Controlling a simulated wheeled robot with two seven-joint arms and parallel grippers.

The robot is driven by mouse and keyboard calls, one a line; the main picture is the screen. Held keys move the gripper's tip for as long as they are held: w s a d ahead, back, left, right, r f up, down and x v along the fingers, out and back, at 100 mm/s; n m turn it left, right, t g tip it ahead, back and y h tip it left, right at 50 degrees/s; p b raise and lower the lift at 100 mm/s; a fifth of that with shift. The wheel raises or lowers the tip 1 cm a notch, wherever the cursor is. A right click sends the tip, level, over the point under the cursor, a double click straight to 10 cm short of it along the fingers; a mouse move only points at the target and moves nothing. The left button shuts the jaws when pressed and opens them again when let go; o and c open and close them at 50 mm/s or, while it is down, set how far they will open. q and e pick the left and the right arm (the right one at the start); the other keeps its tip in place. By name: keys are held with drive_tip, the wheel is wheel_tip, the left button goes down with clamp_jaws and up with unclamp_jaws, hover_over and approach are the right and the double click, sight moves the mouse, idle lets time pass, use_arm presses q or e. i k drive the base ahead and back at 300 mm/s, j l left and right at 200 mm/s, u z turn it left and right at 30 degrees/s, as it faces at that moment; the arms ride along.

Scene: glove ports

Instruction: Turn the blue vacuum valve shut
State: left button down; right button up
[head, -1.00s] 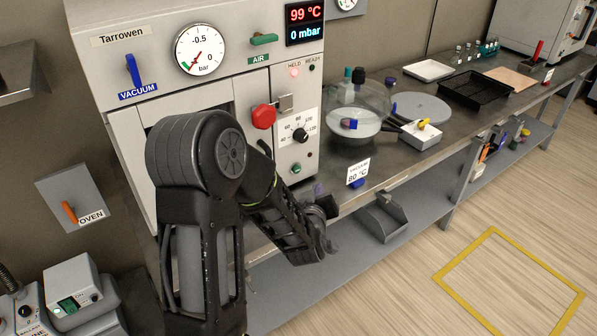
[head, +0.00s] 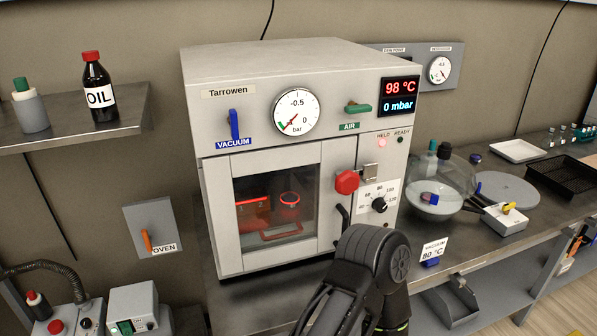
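The blue vacuum valve (head: 234,125) is an upright blue lever at the upper left of the oven's front, just above the blue VACUUM label (head: 235,143). Nothing touches it. The vacuum oven (head: 262,72), marked Tarrowen, has its windowed door closed, with glowing red items inside. Its pressure gauge (head: 296,112) sits right of the valve. The display (head: 400,98) reads 98 °C and 0 mbar. One of my arms shows at the bottom, in front of the oven's lower right, well below the valve. Neither gripper shows.
The green air valve (head: 358,107), red knob (head: 346,182) and black temperature dial (head: 379,205) are on the oven front. A glass desiccator (head: 440,185) stands on the bench to the right. A shelf (head: 75,130) with an OIL bottle (head: 97,88) juts out at left.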

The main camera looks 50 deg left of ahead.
sight(233, 121)
drive_tip(key=u, duration=1.95)
